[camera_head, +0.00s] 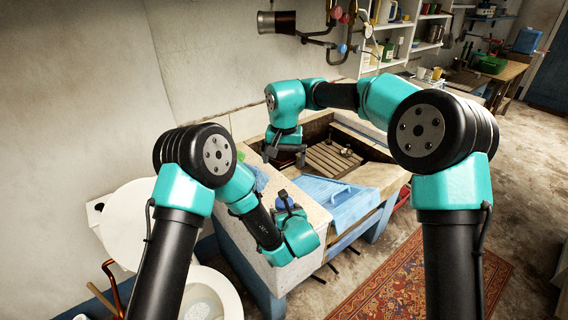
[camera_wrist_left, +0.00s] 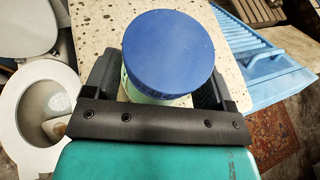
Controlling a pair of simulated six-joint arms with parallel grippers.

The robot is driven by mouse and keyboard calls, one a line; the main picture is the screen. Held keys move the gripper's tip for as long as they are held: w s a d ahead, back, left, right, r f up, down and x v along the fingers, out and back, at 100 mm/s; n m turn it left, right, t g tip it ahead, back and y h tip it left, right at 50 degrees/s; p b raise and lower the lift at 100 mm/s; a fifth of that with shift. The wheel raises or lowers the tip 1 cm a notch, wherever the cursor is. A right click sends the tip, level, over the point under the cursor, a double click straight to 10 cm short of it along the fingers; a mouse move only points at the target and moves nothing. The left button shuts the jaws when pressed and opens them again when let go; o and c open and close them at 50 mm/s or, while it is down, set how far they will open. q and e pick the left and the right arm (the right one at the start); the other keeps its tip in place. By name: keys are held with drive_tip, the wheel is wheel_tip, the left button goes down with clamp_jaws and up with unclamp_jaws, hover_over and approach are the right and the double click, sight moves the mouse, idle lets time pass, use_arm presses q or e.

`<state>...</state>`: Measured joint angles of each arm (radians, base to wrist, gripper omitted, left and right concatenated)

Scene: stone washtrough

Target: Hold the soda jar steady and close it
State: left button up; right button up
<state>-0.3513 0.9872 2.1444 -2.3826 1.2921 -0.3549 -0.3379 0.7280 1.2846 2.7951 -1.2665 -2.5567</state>
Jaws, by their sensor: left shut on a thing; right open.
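The soda jar (camera_wrist_left: 135,93) has a pale green body and stands on the speckled stone ledge in the left wrist view. A round blue lid (camera_wrist_left: 170,48) sits on top of it and hides most of the jar; I cannot tell whether it is fully tightened. My left gripper (camera_head: 288,207) is shut on the jar, with one dark finger on each side below the lid; it also shows in the left wrist view (camera_wrist_left: 165,92). My right gripper (camera_head: 284,155) is open and empty, pointing down farther back, near the ledge and basin, apart from the jar.
The speckled stone ledge (camera_head: 265,248) borders the washtrough, which holds a wooden slatted rack (camera_head: 330,160). A blue ribbed washboard (camera_head: 340,200) lies right of the jar. A toilet (camera_head: 215,290) stands at the lower left. Pipes with valves (camera_head: 338,30) are on the wall behind.

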use_arm(q)
drive_tip(key=shift+f, duration=0.1)
drive_tip(key=o, duration=1.7)
drive_tip(key=v, duration=1.7)
drive_tip(key=shift+s, duration=0.25)
